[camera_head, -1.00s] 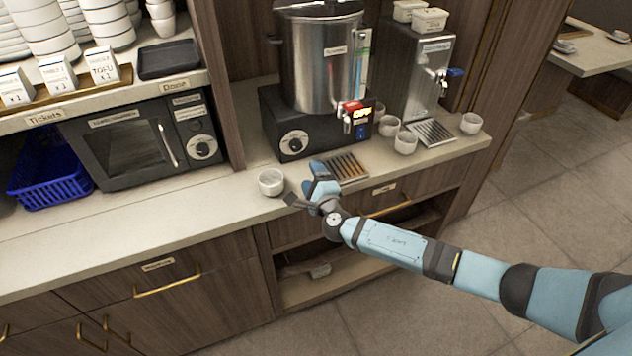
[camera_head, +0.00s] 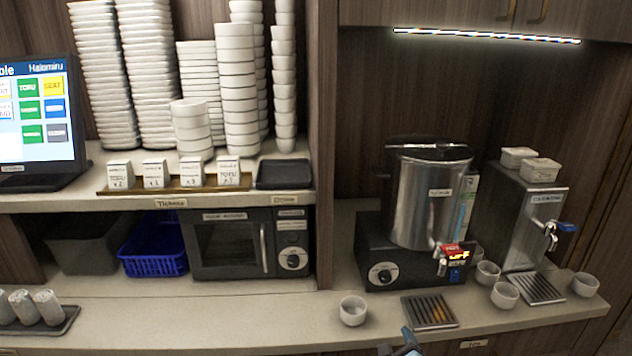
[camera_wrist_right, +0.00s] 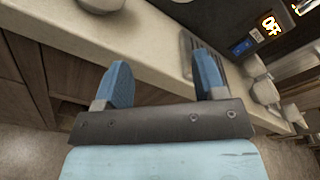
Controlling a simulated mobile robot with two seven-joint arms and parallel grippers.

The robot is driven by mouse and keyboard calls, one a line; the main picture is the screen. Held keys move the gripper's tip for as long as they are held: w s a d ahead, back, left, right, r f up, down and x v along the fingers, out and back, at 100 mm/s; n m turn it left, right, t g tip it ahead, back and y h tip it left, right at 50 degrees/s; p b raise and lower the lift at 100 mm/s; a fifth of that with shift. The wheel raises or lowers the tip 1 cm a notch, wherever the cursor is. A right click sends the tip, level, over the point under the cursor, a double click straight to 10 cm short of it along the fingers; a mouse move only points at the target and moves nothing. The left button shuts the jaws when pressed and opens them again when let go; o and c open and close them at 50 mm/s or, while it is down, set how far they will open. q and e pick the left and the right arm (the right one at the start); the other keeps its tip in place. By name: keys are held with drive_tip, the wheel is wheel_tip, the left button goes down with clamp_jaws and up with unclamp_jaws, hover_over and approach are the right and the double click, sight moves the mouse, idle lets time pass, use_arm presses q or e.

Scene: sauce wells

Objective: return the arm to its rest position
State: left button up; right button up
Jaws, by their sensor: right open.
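My right gripper (camera_head: 400,345) shows only in part at the bottom edge of the head view, in front of the counter. In the right wrist view its two blue fingers (camera_wrist_right: 165,88) are spread apart with nothing between them. The counter edge and drawer fronts lie beyond the fingers. A white cup (camera_head: 353,311) stands on the counter (camera_head: 250,320), apart from the gripper. Most of the right arm is out of the head view. My left gripper is not in view.
A drip tray (camera_head: 430,312), a steel urn (camera_head: 428,200) on a black base, and a dispenser (camera_head: 530,225) stand on the counter. Several cups stand near them. A microwave (camera_head: 235,245) and a blue basket (camera_head: 153,250) are at the left. Floor (camera_wrist_right: 30,150) shows below.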

drive_tip(key=s+a+f+m+g+y+p, duration=0.1)
drive_tip(key=s+a+f+m+g, duration=0.15)
drive_tip(key=s+m, duration=0.75)
drive_tip(key=s+a+f+m+g+y+p, duration=0.1)
drive_tip(key=s+a+f+m+g, duration=0.15)
drive_tip(key=s+m, duration=0.8)
drive_tip(key=s+d+m+p, duration=0.1)
drive_tip(key=s+m, duration=0.3)
drive_tip(key=m, duration=0.6)
drive_tip(key=s+d+r+m+g+y, duration=0.1)
drive_tip(key=s+m, duration=0.4)
drive_tip(key=m, duration=0.6)
drive_tip(key=shift+s+d+r+p, duration=0.25)
drive_tip(key=shift+d+p, duration=0.15)
drive_tip(key=shift+d, duration=0.15)
drive_tip(key=shift+m, duration=0.25)
